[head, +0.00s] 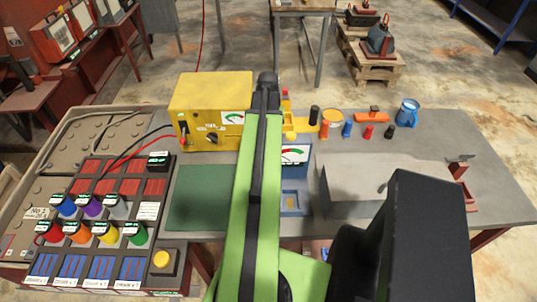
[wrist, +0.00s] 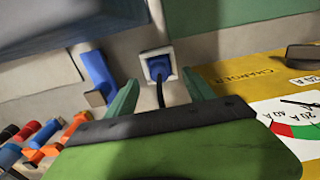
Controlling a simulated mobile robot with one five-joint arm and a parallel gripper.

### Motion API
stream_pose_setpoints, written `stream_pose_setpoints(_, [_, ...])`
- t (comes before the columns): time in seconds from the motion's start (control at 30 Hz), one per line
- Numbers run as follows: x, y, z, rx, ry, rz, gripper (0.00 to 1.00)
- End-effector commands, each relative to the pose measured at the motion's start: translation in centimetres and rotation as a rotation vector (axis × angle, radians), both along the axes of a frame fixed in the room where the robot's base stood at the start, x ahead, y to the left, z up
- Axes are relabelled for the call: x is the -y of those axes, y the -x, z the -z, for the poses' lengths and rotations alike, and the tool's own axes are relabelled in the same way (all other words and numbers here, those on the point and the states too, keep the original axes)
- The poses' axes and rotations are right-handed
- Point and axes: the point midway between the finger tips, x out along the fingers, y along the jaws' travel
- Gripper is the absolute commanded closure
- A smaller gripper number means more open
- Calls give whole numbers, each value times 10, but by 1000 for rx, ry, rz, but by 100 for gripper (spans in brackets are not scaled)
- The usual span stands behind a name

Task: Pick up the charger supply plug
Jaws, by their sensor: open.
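The charger supply plug (wrist: 156,67) is blue and sits in a square white socket (wrist: 149,58) in the wrist view. A black cable runs down from it toward my gripper. My gripper (wrist: 160,93) is open, with its green fingers to the left and right of the cable, nearer the camera than the plug. I see nothing held between the fingers. In the head view, the yellow charger (head: 210,98) stands left of my arm, and my arm hides my fingertips. I cannot make out the plug there.
The charger (wrist: 250,82) fills the right of the wrist view, close to my right finger. A blue upright piece (wrist: 98,76) stands left of the socket. Several coloured pieces lie lower left.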

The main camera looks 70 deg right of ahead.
Motion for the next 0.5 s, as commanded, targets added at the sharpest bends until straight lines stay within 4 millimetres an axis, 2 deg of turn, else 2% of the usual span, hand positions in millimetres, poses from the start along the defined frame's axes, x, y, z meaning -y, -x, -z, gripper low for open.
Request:
stream_pose_setpoints(0.13, [0,0,12,0,0,0,38])
stream_pose_setpoints(0.37, [1,-1,51,0,0,-1,38])
stream_pose_setpoints(0.5, [1,-1,52,0,0,-1,38])
